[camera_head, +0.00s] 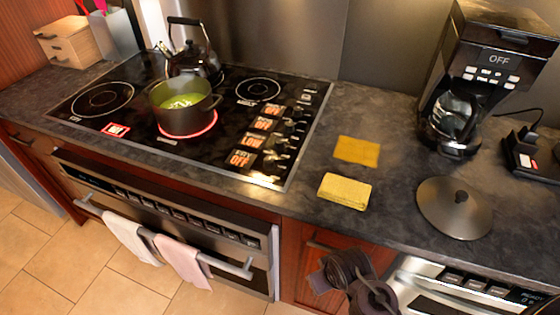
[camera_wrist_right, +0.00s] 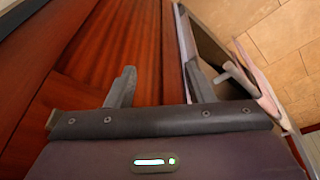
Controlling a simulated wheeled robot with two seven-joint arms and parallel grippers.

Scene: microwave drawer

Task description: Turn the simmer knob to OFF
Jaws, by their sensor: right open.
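The black glass cooktop (camera_head: 130,128) has a column of knobs (camera_head: 284,146) along its right side. Beside them are lit labels: the third from the back reads LOW (camera_head: 252,142), and the others appear to read OFF, including the front one (camera_head: 240,159). The small lettering naming each knob is too small to read. A dark green pot (camera_head: 186,112) with green contents sits on a glowing red burner (camera_head: 190,134). My right gripper (camera_head: 330,272) is low in front of the cabinet, below the counter edge and away from the knobs. Its fingers are apart and empty in the wrist view (camera_wrist_right: 160,75). My left gripper is out of view.
A kettle (camera_head: 194,62) stands behind the pot. A yellow sponge (camera_head: 344,191), a yellow cloth (camera_head: 357,150) and a round lid (camera_head: 455,207) lie right of the cooktop. A coffee maker (camera_head: 490,60) stands farther right. Towels hang on the oven handle (camera_head: 230,268).

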